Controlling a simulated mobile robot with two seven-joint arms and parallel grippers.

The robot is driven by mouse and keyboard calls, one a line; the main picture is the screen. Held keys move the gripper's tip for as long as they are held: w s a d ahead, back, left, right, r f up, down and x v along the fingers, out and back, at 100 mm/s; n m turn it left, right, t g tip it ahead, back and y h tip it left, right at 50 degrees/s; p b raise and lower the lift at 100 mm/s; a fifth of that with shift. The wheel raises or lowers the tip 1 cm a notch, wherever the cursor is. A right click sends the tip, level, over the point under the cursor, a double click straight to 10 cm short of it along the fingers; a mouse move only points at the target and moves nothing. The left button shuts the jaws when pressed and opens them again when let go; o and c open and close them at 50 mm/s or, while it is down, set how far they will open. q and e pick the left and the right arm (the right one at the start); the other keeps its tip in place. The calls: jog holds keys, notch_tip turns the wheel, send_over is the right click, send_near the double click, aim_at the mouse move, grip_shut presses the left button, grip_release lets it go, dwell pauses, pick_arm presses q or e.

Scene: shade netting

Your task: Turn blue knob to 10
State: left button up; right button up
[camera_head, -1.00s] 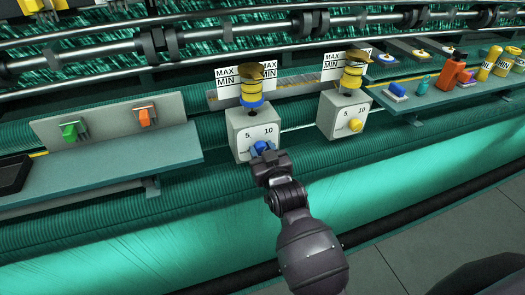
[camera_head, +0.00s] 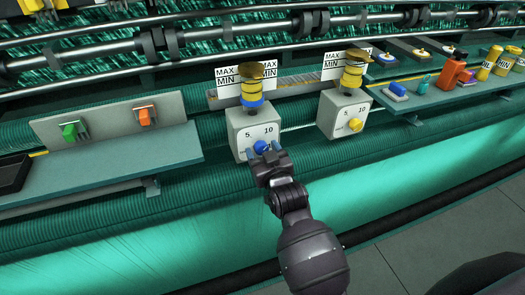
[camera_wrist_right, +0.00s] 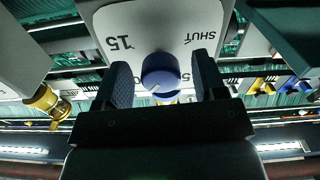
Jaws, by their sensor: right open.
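The blue knob (camera_head: 260,147) is on the front of a grey box (camera_head: 240,128) with 5 and 10 printed on its face. My right gripper (camera_head: 265,155) is open right in front of the knob. In the right wrist view, the blue knob (camera_wrist_right: 160,73) lies between the spread fingers, with a gap on each side. The dial there is upside down, with 15, SHUT and part of a 5 readable; the 10 is hidden. A pale mark shows on the knob's edge, but I cannot tell which number it points to. My left gripper is not in view.
A second grey box with a yellow knob (camera_head: 355,125) stands to the right. A panel with a green switch (camera_head: 70,131) and an orange switch (camera_head: 146,117) is at left. A shelf with bottles (camera_head: 465,75) is at right. Teal netting (camera_head: 130,245) runs below.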

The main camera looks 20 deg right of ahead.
jog(key=s+b, duration=0.1)
jog(key=s, duration=0.9)
jog(key=shift+s+d, duration=0.15)
jog(key=shift+s, duration=0.05)
jog(key=shift+f, duration=0.1)
jog(key=s+d+f+g+b, duration=0.1)
jog(key=s+d+f+g, duration=0.2)
jog(key=s+d+f, duration=0.2)
jog(key=s+d+f+g+b, duration=0.1)
jog(key=s+d+f+g, duration=0.2)
jog(key=s+f, duration=0.8)
notch_tip(320, 180, down, 5)
jog(key=shift+d+f+h, duration=0.1)
jog(key=shift+d+h, duration=0.3)
jog(key=shift+d, duration=0.8)
jog(key=shift+m, duration=0.3)
